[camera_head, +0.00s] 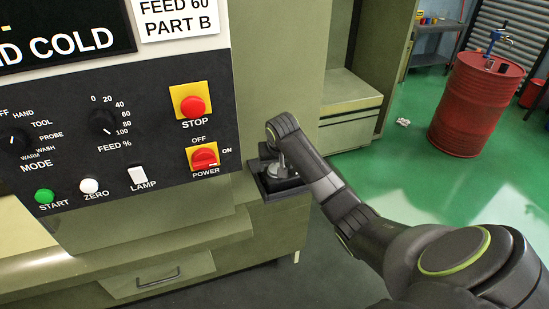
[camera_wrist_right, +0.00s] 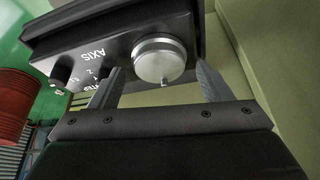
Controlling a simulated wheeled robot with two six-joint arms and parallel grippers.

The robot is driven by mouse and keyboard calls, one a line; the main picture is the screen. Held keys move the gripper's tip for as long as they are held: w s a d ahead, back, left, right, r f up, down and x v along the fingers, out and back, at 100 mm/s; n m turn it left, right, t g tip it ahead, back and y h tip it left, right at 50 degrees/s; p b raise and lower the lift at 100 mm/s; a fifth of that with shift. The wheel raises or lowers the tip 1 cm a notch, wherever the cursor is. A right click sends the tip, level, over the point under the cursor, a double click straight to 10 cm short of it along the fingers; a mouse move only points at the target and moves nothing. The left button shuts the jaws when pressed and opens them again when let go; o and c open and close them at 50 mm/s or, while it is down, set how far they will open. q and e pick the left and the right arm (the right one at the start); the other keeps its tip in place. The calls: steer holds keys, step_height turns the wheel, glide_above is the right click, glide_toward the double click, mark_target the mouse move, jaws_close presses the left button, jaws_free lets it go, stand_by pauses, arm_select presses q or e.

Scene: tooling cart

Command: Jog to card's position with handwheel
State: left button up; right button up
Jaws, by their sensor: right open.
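The silver handwheel (camera_wrist_right: 162,58) sits on a dark box (camera_wrist_right: 110,42) marked AXIS in the right wrist view. A small knob or pin stands out from its lower rim. My right gripper (camera_wrist_right: 160,72) is open, with one finger on each side of the handwheel. Whether the fingers touch it cannot be told. In the head view my right gripper (camera_head: 280,165) is at the dark box (camera_head: 278,186) right of the panel, mostly hidden by my wrist. The white card (camera_head: 178,18) reads FEED 60 PART B, its top cut off. My left gripper is out of view.
The control panel (camera_head: 118,135) has MODE (camera_head: 14,141) and FEED (camera_head: 102,121) dials, a red STOP button (camera_head: 193,106) and a red POWER switch (camera_head: 205,158). The dark display (camera_head: 60,40) ends in COLD. An axis selector knob (camera_wrist_right: 62,72) is beside the handwheel. A red drum (camera_head: 475,105) stands far right.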

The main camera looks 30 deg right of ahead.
steer(key=shift+f, duration=0.3)
steer(key=shift+s+a+r, duration=0.1)
steer(key=shift+r, duration=0.05)
steer(key=shift+c, duration=0.9)
steer(key=c, duration=0.8)
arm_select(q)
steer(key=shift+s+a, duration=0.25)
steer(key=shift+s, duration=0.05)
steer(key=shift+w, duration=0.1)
